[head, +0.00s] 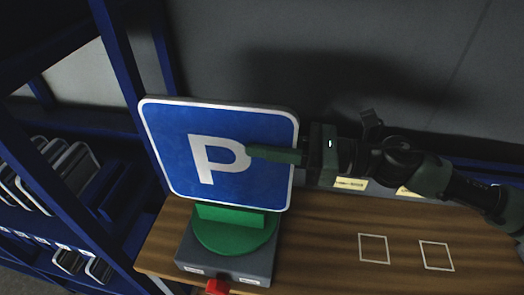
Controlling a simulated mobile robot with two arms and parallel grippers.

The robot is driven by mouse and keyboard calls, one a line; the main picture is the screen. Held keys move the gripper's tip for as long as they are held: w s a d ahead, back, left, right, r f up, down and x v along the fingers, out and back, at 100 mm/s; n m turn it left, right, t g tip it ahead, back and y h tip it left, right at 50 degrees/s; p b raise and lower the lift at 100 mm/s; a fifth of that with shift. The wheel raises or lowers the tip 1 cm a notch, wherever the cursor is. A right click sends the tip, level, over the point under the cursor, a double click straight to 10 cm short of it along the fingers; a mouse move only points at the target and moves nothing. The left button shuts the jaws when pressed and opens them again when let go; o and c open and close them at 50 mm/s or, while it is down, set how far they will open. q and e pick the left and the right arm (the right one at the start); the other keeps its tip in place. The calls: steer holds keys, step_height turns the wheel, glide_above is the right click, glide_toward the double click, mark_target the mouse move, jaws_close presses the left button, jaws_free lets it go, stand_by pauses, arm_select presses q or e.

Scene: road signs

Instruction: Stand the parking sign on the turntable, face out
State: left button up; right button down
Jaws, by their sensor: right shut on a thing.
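The parking sign (175,150) is a blue square plate with a white rim and a white P, its face toward the head camera. It stands close to upright, slightly tilted in the picture, over the green turntable (235,238). A green raised block (230,216) on the turntable is in front of the sign's lower edge; I cannot tell if the sign rests in it. The turntable sits on a grey base (200,255). My right gripper (275,154) is shut on the sign's right edge, one green finger across the face. My left gripper is not in view.
A blue rack (110,50) with several stored signs (70,165) stands at the left. The wooden bench (330,240) has two white outlined squares at the right and free room there. A red part (217,287) sticks out at the base's front. A grey wall is behind.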

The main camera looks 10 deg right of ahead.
steer(key=shift+w+d, duration=0.15)
steer(key=shift+w, duration=0.4)
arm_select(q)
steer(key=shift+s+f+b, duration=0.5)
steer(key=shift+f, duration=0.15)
arm_select(e)
steer(key=shift+w+d, duration=0.25)
steer(key=shift+w, duration=0.45)
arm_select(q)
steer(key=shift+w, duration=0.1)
